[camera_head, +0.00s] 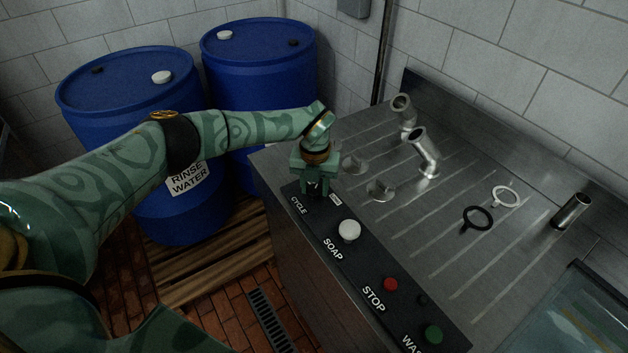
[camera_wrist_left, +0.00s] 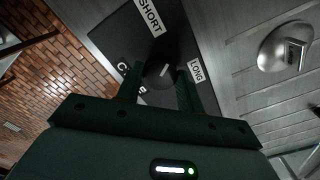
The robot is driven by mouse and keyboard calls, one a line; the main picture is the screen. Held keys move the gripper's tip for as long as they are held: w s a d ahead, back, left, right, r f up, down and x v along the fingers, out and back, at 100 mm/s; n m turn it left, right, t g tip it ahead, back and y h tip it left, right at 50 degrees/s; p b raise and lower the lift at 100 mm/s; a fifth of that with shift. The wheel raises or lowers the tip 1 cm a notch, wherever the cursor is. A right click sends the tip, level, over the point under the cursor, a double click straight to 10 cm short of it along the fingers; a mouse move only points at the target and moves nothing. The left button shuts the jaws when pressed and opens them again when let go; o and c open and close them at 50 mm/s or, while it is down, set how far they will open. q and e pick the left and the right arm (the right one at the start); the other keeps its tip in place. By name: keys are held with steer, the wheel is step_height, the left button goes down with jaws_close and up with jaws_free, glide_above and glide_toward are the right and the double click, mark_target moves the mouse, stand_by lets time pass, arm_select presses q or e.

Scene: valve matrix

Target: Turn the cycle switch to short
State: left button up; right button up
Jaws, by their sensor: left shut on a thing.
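The cycle switch is a dark knob (camera_wrist_left: 160,73) with a short white mark, on a black control strip (camera_head: 318,222). In the left wrist view the mark slants up and to the right, toward the gap between the SHORT label (camera_wrist_left: 150,17) and the LONG label (camera_wrist_left: 196,70). My left gripper (camera_head: 316,190) is shut on the knob from above, with a finger on either side of it. In the head view the gripper hides the knob, and one small label shows beside it. My right gripper is not in view.
A white SOAP knob (camera_head: 349,230), a red STOP button (camera_head: 390,284) and a green button (camera_head: 433,334) follow along the strip. Metal pipe fittings (camera_head: 425,155) and two rings (camera_head: 478,217) are on the steel top. Blue drums (camera_head: 130,100) stand behind my left arm.

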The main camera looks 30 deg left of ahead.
mark_target(315, 189)
arm_select(q)
steer(key=shift+w+r+n+p, duration=0.1)
steer(key=shift+n+p, duration=0.45)
steer(key=shift+n, duration=0.45)
steer(key=o, duration=1)
step_height(315, 189, up, 16)
steer(key=p, duration=0.2)
steer(key=shift+r, duration=0.1)
